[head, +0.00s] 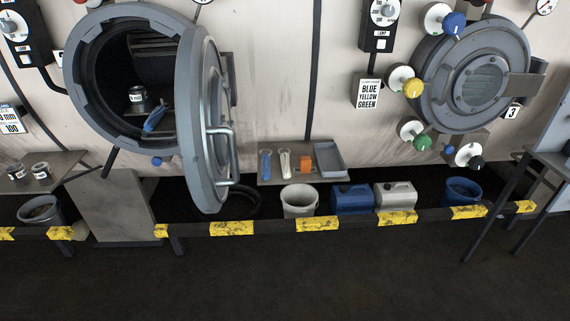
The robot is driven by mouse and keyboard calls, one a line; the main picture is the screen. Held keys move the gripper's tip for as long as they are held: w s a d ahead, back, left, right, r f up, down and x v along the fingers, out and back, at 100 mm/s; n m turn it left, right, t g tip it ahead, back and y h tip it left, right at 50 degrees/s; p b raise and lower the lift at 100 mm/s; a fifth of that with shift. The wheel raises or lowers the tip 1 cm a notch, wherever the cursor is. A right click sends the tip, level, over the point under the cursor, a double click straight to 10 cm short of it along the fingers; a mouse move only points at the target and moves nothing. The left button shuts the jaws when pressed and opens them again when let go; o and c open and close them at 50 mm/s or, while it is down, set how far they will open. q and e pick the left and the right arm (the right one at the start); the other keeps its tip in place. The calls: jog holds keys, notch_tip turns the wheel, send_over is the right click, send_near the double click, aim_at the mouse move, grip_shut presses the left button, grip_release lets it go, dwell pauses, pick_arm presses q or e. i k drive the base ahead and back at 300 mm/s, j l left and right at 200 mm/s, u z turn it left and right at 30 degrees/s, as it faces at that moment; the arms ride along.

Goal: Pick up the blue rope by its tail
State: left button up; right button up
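A small blue piece (154,119), which may be the blue rope, lies inside the open round vessel (77,50) at the upper left, near the lower right of its opening. It slants, with its lower end toward the vessel's rim. It is too small to tell its tail from the rest. A small dark can with a white label (137,97) stands just above and left of it. The vessel's door (200,110) is swung open to the right and hides part of the opening. Neither of my grippers shows.
A black-and-yellow barrier rail (316,223) runs across the front. Behind it stand a white bucket (299,201), a blue canister (351,199) and a grey canister (396,196). A small shelf (285,178) holds tools. A closed round hatch (470,80) is at right. The front floor is clear.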

aim_at(265, 162)
jog(key=i+l+u, duration=0.15)
jog(key=l, duration=0.35)
jog(key=i+l+u, duration=0.15)
jog(key=i+l, duration=0.15)
jog(key=l, duration=0.2)
jog(key=i+l+u, duration=0.2)
jog(key=l, duration=0.35)
jog(key=i+l+u, duration=0.15)
jog(key=l, duration=0.4)
jog(key=l+u, duration=0.15)
jog(key=l, duration=0.4)
jog(key=i+l+u, duration=0.15)
jog(key=l, duration=0.45)
